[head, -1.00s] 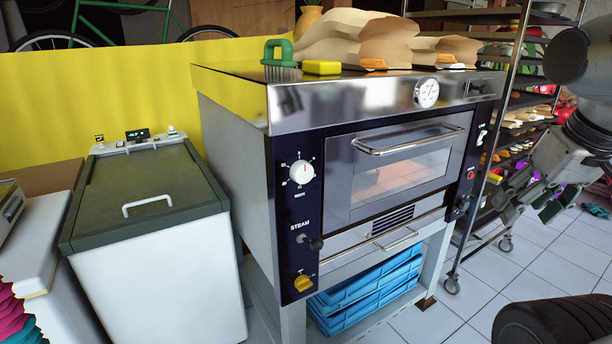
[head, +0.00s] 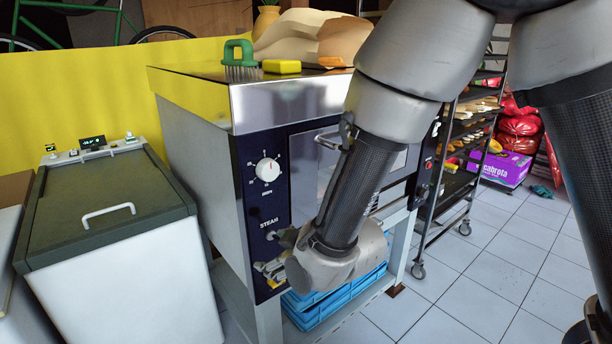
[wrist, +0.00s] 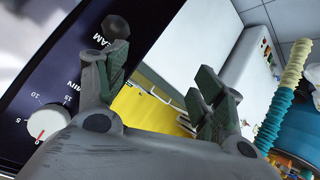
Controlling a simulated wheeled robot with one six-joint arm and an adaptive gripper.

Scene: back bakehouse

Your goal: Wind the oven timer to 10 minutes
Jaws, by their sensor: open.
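The oven timer (head: 268,169) is a white round dial on the dark control panel, with minute marks around it. In the wrist view the timer (wrist: 47,122) is at the lower left, with a red mark and the figures 5, 10 and 15 around it. My gripper (head: 268,268) is below the timer, in front of the lower panel. In the wrist view my gripper (wrist: 163,57) is open and empty, its fingers apart, with the timer outside them to the left.
The black steam knob (wrist: 116,27) is close to one fingertip in the wrist view. The oven door (head: 300,185) is partly hidden by my arm. Blue crates (head: 305,312) sit under the oven. A lidded chest (head: 110,210) stands left of it.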

